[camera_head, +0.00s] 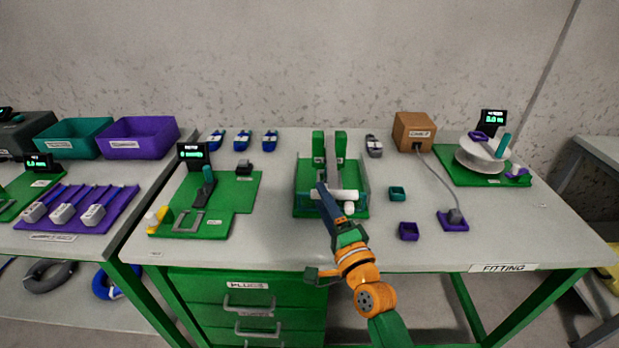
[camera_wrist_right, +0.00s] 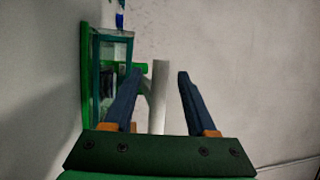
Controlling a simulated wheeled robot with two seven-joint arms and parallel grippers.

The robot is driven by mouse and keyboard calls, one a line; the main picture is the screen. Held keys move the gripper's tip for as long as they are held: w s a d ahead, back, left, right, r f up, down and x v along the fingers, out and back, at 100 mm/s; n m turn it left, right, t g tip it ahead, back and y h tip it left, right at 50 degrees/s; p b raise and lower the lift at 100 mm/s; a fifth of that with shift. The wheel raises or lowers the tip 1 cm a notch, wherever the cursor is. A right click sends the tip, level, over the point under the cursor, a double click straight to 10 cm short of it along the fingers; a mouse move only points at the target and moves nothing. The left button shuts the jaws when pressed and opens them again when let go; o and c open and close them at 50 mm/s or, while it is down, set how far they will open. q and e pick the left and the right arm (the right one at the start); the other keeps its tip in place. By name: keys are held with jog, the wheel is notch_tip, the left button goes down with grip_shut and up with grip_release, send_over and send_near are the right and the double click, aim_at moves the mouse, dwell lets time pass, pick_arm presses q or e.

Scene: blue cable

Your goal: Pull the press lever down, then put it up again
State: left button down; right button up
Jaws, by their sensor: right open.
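The green press (camera_head: 302,205) stands in the middle of the table with two green uprights at its back. Its grey lever arm (camera_head: 332,158) runs forward between the uprights to a white cross handle (camera_head: 349,195) at the front. I cannot tell the lever's exact height. My right gripper (camera_head: 322,187) is open at the front of the press and covers part of the handle. In the right wrist view the pale handle bar (camera_wrist_right: 159,100) shows between the two spread fingers, apparently apart from both. My left gripper is not in view.
Left of the press is a green fixture (camera_head: 225,195) with a small screen. A teal cup (camera_head: 397,193) and a purple cup (camera_head: 408,231) stand to the right. A cable runs from a brown box (camera_head: 414,131) to a purple block (camera_head: 453,221). The table front has bare room.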

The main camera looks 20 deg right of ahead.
aim_at(331, 167)
jog(key=w, duration=0.5)
jog(key=shift+a+r, duration=0.35)
jog(key=shift+r, duration=0.05)
jog(key=shift+w, duration=0.1)
grip_shut()
dwell(0.9)
